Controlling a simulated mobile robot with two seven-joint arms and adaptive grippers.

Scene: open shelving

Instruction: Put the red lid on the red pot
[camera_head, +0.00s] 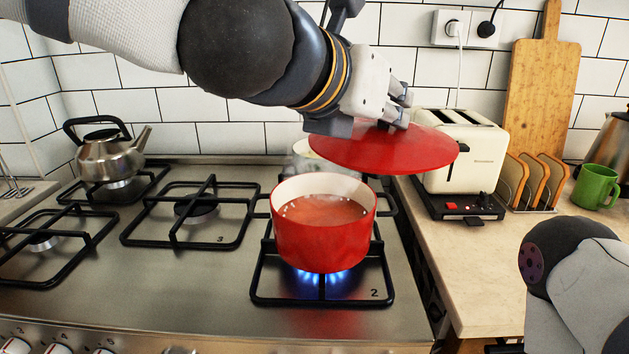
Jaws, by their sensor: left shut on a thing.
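The red pot (322,246) stands on the front right burner, with a blue flame under it. It is open and holds a red-orange liquid with small pale bits near the rim. The red lid (385,152) is in the air above and to the right of the pot, slightly tilted and apart from it. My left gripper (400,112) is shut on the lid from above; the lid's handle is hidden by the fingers. Part of my right arm shows at the lower right, but its gripper is out of view.
A toaster (455,160) stands right of the lid on the counter (480,270), near a rack (535,180), a green mug (596,186) and a cutting board (540,95). A kettle (110,158) sits on the back left burner. Another pale pot (306,160) stands behind the red pot.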

